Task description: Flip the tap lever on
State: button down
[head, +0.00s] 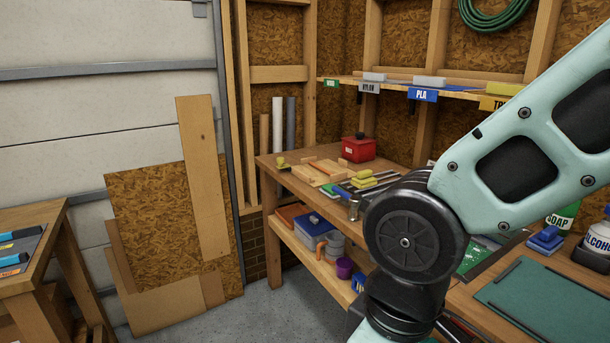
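No tap or tap lever can be made out in the head view. My arm crosses the right half of the picture and hides part of the workbench (468,296) behind it. My gripper is not in the picture, so whether it is open or shut does not show.
Green soap (563,217) and alcohol (598,240) bottles stand at the bench's right, near a blue brush (545,239) and green mat (545,304). A red box (358,149) stands at its far end. Another bench (40,222) is at left. Boards (203,180) lean by the door. Some floor between is clear.

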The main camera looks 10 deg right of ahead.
aim_at(353, 201)
jog(key=i+j, duration=0.8)
jog(key=z, duration=0.05)
